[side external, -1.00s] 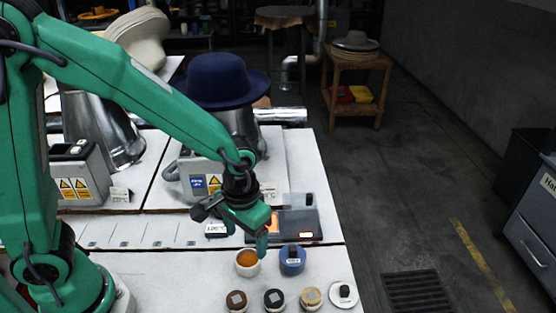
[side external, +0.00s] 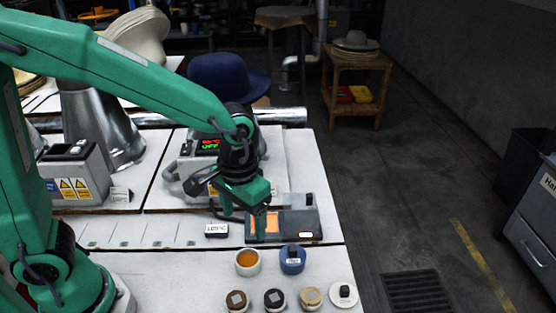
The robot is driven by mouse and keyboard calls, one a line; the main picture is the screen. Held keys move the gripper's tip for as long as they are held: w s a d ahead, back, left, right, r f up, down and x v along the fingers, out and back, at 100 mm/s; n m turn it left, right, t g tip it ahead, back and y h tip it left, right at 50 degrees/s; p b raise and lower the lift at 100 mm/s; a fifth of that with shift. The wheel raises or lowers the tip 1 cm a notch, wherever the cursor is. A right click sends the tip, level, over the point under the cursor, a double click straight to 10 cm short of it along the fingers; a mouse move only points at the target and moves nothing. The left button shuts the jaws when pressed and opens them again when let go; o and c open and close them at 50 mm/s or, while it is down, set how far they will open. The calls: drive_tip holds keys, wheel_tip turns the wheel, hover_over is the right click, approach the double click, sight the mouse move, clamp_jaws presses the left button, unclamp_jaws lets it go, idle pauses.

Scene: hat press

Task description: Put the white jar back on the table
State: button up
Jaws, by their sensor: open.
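The white jar (side external: 247,262), open at the top with orange contents, stands upright on the white table (side external: 185,272). It is just left of a blue lidded jar (side external: 292,260), with a narrow gap between them. My gripper (side external: 244,219) is above and behind the white jar, clear of it. Its fingers point down, are apart and hold nothing that I can see. One finger overlaps the left part of a dark flat device (side external: 285,225) with a lit orange display; I cannot tell the height between them.
Several small lidded jars (side external: 274,299) and a round white lid-like piece (side external: 343,295) line the front. A small label box (side external: 217,230) sits left of the device. Behind are a control box with a red-green display (side external: 208,146) and a blue hat (side external: 222,78).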

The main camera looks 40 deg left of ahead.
drive_tip(key=s+a+r+t, duration=0.2)
drive_tip(key=s+a+r, duration=0.2)
drive_tip(key=a+r, duration=0.1)
drive_tip(key=s+a+r+t, duration=0.3)
drive_tip(key=a+r, duration=0.3)
drive_tip(key=a, duration=0.2)
drive_tip(key=shift+s+a+t, duration=0.3)
drive_tip(key=shift+s, duration=0.45)
idle(0.9)
